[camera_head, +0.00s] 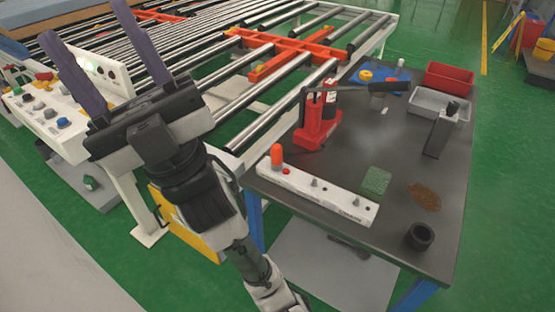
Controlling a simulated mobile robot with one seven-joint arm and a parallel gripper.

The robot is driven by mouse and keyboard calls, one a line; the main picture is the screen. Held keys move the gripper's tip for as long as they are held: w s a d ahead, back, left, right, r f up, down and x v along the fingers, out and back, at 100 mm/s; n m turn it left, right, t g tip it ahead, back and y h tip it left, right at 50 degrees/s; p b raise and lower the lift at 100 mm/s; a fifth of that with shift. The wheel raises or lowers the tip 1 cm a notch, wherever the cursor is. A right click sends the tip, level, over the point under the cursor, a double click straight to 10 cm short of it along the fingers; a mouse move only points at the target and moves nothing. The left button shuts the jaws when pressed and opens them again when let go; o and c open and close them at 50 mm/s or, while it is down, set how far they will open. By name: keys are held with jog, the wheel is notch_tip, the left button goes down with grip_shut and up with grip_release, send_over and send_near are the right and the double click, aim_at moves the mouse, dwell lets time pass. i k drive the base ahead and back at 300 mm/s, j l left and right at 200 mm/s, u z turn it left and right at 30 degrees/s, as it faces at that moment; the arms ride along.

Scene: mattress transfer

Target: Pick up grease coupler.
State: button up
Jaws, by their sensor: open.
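My gripper (82,22) is at the upper left, its two long dark purple fingers spread wide with nothing between them. It is over the roller conveyor and control panel, well left of the workbench (330,232). I cannot tell for sure which thing is the grease coupler. A small pale piece (384,110) lies on the bench beside a grey cylindrical piece (376,101), both too small to identify. A short hollow black cylinder (420,236) stands near the bench's front right corner.
A red pump-like tool with a black handle (318,122) stands at the bench's left edge, behind a white strip with an orange knob (320,193). Red (449,77) and grey bins (437,103) are at the back. A green pad (376,181) and brown patch (424,197) lie flat.

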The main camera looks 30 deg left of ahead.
aim_at(276, 155)
jog(key=i+j, duration=0.1)
jog(key=j, duration=0.45)
jog(key=i+j, duration=0.1)
jog(key=j, duration=0.5)
jog(key=i+j, duration=0.1)
jog(key=j, duration=0.45)
